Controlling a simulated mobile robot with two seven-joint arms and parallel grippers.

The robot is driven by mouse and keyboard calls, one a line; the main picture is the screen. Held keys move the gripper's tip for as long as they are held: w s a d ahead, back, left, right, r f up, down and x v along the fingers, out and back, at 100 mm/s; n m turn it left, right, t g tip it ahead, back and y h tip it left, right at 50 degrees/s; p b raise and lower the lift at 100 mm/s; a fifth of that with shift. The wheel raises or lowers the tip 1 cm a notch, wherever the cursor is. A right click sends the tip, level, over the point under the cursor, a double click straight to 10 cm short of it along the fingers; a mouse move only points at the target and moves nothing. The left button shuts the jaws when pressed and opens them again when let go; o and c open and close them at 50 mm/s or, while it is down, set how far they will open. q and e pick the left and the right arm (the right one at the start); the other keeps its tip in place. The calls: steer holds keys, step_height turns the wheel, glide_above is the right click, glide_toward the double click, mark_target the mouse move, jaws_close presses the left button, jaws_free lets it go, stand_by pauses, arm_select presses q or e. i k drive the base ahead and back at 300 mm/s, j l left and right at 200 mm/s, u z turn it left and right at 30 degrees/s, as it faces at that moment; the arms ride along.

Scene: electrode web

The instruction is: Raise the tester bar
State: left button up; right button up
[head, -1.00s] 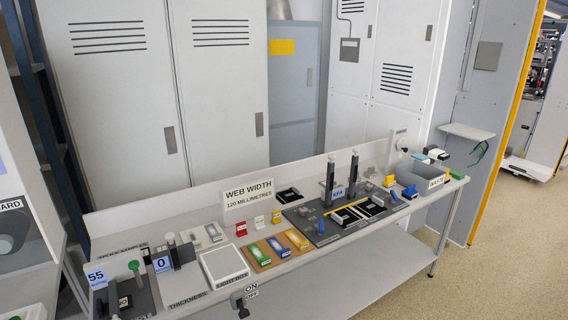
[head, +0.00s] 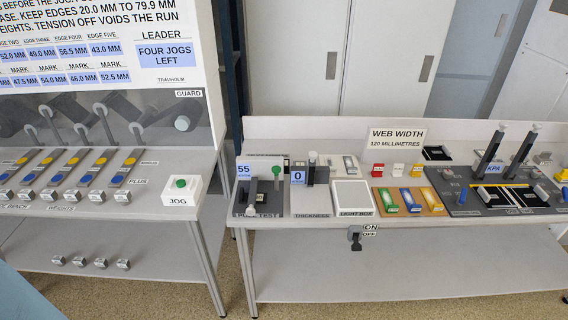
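The peel test station (head: 257,211) sits at the left end of the right-hand bench. It has a dark base, a display (head: 243,171) reading 55, dark upright parts, a green knob (head: 277,171) and a pale-ended handle (head: 251,209) at the front. Which part is its bar, and how high it stands, is too small to tell. Neither of my grippers shows in the head view.
A thickness gauge (head: 311,172), light box (head: 352,197) and coloured blocks (head: 390,201) share the bench. A switch (head: 355,238) hangs on its front edge. Left, across a floor gap (head: 232,270), is a machine with a guard, several levers and a green JOG button (head: 181,183).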

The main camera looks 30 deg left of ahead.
mark_target(250, 211)
steer(key=u, duration=1.25)
